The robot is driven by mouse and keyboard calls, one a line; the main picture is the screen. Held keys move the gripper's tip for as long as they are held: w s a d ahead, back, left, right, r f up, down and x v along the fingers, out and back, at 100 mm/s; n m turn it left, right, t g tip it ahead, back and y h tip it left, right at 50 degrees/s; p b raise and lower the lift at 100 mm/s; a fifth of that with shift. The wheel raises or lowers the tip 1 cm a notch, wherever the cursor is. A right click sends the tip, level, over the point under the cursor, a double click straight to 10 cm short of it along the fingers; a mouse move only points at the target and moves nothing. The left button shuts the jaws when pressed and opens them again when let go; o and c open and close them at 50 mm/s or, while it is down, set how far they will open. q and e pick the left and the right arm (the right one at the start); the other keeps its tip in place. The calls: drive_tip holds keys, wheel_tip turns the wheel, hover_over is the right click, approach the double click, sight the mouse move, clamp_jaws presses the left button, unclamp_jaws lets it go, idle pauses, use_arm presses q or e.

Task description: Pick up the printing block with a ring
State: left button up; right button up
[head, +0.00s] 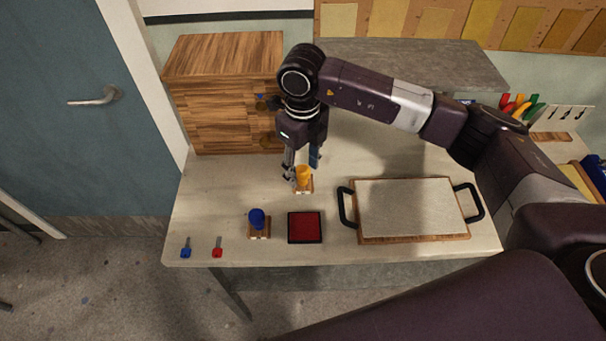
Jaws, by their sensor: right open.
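A printing block with an orange handle (304,175) stands upright on the table, its wooden base below the handle. A second block with a rounded blue handle (257,218) on a wooden base stands nearer the front, to the left. I cannot tell which block bears a ring; their undersides are hidden. My right gripper (301,171) points down at the orange-handled block. It is open, with its fingers close to the handle, and partly covers it. I cannot tell whether they touch it. My left gripper is not in view.
A red ink pad (305,227) lies in front of the orange-handled block. A board with black handles (410,208) lies to the right. A blue key-like piece (186,247) and a red one (217,247) lie front left. A wooden cabinet (210,125) stands behind.

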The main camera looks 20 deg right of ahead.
drive_tip(key=shift+f, duration=0.15)
drive_tip(key=shift+c, duration=0.2)
clamp_jaws()
wheel_tip(320, 180, up, 11)
drive_tip(key=b, duration=0.3)
wheel_tip(320, 180, up, 9)
hover_over(302, 167)
drive_tip(key=shift+s+b, duration=0.1)
drive_tip(key=shift+b, duration=0.25)
